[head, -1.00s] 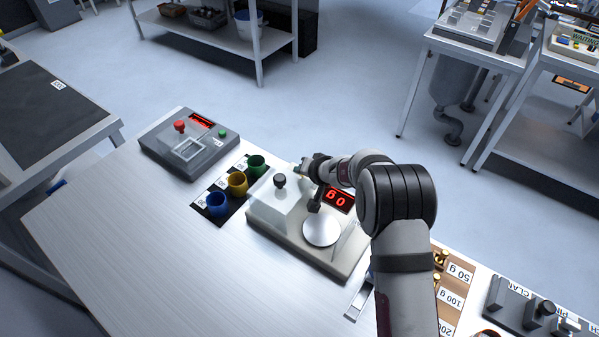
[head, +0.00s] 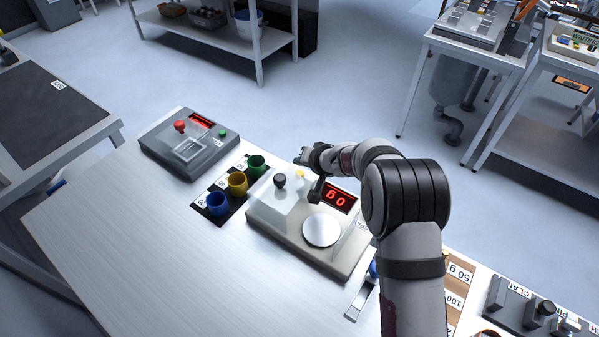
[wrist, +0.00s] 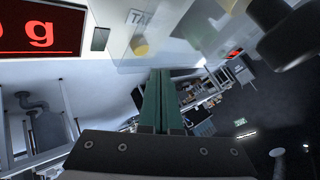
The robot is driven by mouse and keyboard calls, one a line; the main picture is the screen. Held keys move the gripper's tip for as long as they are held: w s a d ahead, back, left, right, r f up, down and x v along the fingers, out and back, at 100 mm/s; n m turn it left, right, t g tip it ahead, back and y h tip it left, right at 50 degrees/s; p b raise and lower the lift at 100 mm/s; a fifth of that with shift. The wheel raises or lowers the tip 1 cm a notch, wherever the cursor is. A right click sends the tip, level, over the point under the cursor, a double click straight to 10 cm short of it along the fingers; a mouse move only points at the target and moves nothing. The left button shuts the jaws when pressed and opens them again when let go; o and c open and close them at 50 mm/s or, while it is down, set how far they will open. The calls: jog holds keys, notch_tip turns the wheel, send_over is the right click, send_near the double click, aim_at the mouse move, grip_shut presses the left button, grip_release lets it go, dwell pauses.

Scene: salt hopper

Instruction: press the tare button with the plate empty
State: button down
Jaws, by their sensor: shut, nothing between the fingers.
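The scale (head: 290,240) stands on the bench, and its round plate (head: 321,230) is empty. Its red display (head: 338,199) reads 0 g, upside down in the head view; the wrist view shows part of it (wrist: 40,32). The yellow tare button (head: 300,173) is on the scale's far side. In the wrist view the button (wrist: 139,46) shows near a partly cut-off "TA" label, behind or beside clear material.
A clear cover with a black knob (head: 280,180) stands on the scale, left of the plate. Green (head: 256,165), yellow (head: 238,183) and blue (head: 217,203) cups stand to its left. A grey device with a red button (head: 180,126) is farther left. The bench's front left is clear.

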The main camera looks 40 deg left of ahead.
jog(key=shift+r, duration=1.7)
jog(key=s+d+r+m+g+h, duration=0.1)
jog(key=s+d+r, duration=0.4)
jog(key=d, duration=0.4)
jog(key=s+d+r+m, duration=0.1)
jog(key=s+d+r, duration=0.1)
jog(key=d+r, duration=0.55)
jog(key=s+d+f+m+g+h, duration=0.2)
jog(key=s+d+m+h, duration=0.3)
jog(key=s+d, duration=1.8)
jog(key=s+m+g, duration=0.1)
jog(key=m, duration=0.1)
jog(key=shift+s+m+h, duration=0.2)
jog(key=shift+m+h, duration=0.1)
jog(key=shift+m, duration=0.1)
